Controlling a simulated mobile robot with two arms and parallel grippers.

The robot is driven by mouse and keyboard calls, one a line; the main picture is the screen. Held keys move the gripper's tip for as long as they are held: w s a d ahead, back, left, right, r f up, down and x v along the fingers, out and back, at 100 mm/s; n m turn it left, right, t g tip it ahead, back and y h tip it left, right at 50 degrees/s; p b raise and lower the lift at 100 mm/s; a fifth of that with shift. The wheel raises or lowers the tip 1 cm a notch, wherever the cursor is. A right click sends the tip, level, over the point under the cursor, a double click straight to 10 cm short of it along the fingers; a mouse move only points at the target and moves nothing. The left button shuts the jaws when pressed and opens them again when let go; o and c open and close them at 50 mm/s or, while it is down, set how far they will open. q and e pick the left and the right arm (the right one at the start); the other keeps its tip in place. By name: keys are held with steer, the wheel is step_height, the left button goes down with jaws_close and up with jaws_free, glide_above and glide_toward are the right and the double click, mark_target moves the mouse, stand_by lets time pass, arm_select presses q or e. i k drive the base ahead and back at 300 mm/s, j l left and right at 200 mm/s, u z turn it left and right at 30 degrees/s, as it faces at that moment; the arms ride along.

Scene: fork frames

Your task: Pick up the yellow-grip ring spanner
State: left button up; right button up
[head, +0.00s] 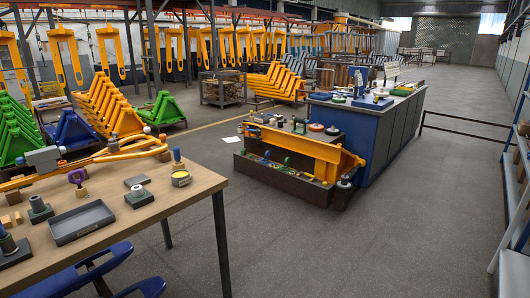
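I cannot make out a yellow-grip ring spanner for certain in the head view. Small tools with yellow, green and blue parts lie along the low front ledge (262,162) of the middle bench, too small to tell apart. Neither of my grippers can be made out.
A grey tray (81,222) lies on the near table. A yellow beam (290,140) runs along the middle bench, beside a blue cabinet (385,140). Grey floor (400,235) is clear at the right, before a shelf.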

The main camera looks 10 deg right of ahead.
mark_target(310, 176)
steer(key=i+l+z, duration=0.45)
steer(key=i+z, duration=0.25)
steer(key=i, duration=0.2)
steer(key=i+z, duration=0.35)
steer(key=i, duration=0.15)
steer(key=i+l+u, duration=0.1)
steer(key=i+u, duration=0.15)
steer(key=i, duration=0.35)
steer(key=i+l+u, duration=0.25)
steer(key=i, duration=0.3)
steer(key=i+l+u, duration=0.25)
steer(key=i, duration=0.35)
steer(key=i+l+u, duration=0.2)
steer(key=i+l, duration=0.25)
steer(key=i, duration=0.05)
